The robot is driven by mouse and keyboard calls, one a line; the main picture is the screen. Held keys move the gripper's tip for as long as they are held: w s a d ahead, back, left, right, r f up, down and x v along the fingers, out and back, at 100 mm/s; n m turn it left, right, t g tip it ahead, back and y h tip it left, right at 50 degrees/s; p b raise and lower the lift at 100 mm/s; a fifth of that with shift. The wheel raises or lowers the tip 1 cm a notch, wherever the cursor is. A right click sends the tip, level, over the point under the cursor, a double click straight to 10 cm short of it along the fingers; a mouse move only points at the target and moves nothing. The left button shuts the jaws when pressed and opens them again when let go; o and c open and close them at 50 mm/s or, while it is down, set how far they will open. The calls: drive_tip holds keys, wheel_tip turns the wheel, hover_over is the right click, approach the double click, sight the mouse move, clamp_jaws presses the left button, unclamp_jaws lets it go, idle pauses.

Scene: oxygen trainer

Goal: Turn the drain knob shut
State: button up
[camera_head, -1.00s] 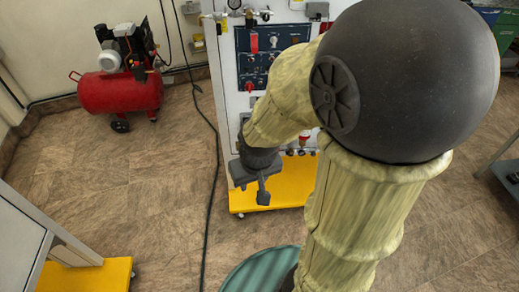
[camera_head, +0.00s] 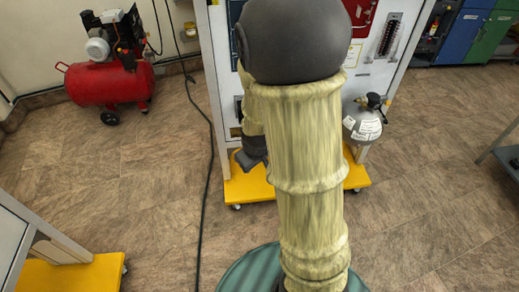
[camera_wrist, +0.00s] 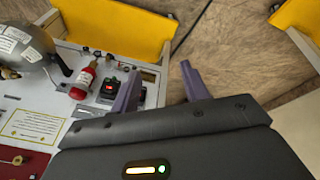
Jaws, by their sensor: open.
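The trainer panel (camera_head: 222,60) stands behind my arm, which covers most of its front in the head view. I cannot make out the drain knob in either view. My gripper (camera_head: 252,160) is low in front of the panel's left side, partly hidden by my arm. The panel also shows there, turned over, with a red cylinder (camera_wrist: 84,80) and a small dark unit with a lit red display (camera_wrist: 109,88) beside the left finger.
A grey gas bottle (camera_head: 362,120) is at the panel's right side. The panel stands on a yellow base (camera_head: 245,188). A red compressor (camera_head: 108,82) stands at the far left, and a black cable (camera_head: 207,180) runs along the floor.

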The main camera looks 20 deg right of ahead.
drive_tip(key=w+d+f+n+t+h+b, duration=0.15)
drive_tip(key=w+d+f+n+b, duration=0.25)
drive_tip(key=d+f+b, duration=0.45)
drive_tip(key=w+d+f+n+t+h+b, duration=0.1)
drive_tip(key=w+d+f+n+h+b, duration=0.4)
drive_tip(key=f, duration=0.6)
drive_tip(key=w+d+f+n+t+h+b, duration=0.1)
drive_tip(key=w+d+f+n+t+b, duration=0.2)
drive_tip(key=f+b, duration=0.6)
drive_tip(key=w+a+f+n+t+y+b, duration=0.3)
drive_tip(key=w+f+n+t+b, duration=0.5)
drive_tip(key=n+b, duration=0.7)
drive_tip(key=w+f+n, duration=0.1)
drive_tip(key=w+n, duration=0.1)
drive_tip(key=n, duration=0.4)
drive_tip(key=shift+f+y+b, duration=0.35)
drive_tip(key=shift+f+b, duration=0.05)
drive_tip(key=shift+w, duration=0.1)
drive_tip(key=b+x, duration=0.6)
drive_tip(key=x, duration=1.1)
drive_tip(key=shift+w+b, duration=0.2)
drive_tip(key=shift+b, duration=0.15)
